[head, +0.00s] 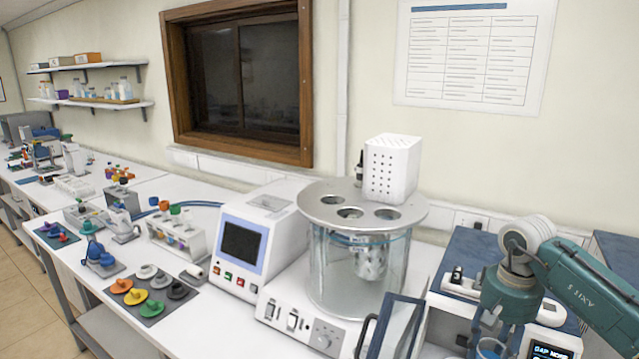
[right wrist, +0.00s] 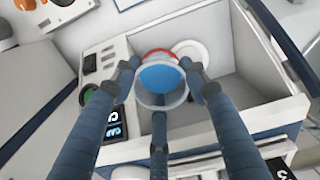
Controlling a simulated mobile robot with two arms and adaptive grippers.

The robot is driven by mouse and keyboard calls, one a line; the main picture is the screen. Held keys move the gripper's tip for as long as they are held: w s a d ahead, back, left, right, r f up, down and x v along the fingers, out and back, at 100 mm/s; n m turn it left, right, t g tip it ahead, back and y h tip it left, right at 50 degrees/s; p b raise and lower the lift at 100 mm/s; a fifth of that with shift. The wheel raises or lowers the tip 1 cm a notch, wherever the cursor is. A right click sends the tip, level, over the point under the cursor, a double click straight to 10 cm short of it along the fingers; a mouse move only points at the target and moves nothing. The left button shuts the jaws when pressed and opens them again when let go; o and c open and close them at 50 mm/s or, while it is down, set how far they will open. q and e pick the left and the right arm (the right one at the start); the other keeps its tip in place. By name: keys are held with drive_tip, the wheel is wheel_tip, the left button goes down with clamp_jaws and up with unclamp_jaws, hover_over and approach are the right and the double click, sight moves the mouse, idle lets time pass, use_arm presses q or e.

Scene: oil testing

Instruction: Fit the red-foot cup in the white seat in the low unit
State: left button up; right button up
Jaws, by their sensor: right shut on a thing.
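My right gripper (right wrist: 162,88) is shut on the red-foot cup (right wrist: 162,84), its fingers spread around the cup's side. The cup has a pale clear rim and looks blue inside. A bit of its red foot (right wrist: 157,53) shows past the rim. A round white seat (right wrist: 193,51) shows just beyond the cup, in the grey recess of the low unit (right wrist: 255,118). The cup partly covers the seat; I cannot tell whether they touch. In the head view the cup (head: 489,349) is at the bottom edge, under my right arm. My left gripper is out of view.
The low unit's front (head: 548,349) carries a small display. A clear bath (head: 335,265) with a metal lid stands left of it, with a dark blue panel (head: 398,325) between. A white instrument (head: 250,238) and coloured knobbed discs stand further left.

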drive_tip(key=shift+w+r, duration=0.1)
drive_tip(key=shift+r, duration=0.8)
drive_tip(key=shift+a+r, duration=0.2)
drive_tip(key=shift+a, duration=0.1)
drive_tip(key=s+a+f+n+b, duration=0.2)
drive_tip(key=s+a+f+b, duration=0.1)
drive_tip(key=s+a, duration=0.4)
drive_tip(key=s+a+f+n+b, duration=0.2)
drive_tip(key=s+a, duration=0.6)
drive_tip(key=s, duration=0.4)
drive_tip(key=shift+s+f+n+b, duration=0.2)
drive_tip(key=shift+f+n+b, duration=0.1)
drive_tip(key=shift+f+b, duration=0.35)
drive_tip(key=shift+d, duration=0.25)
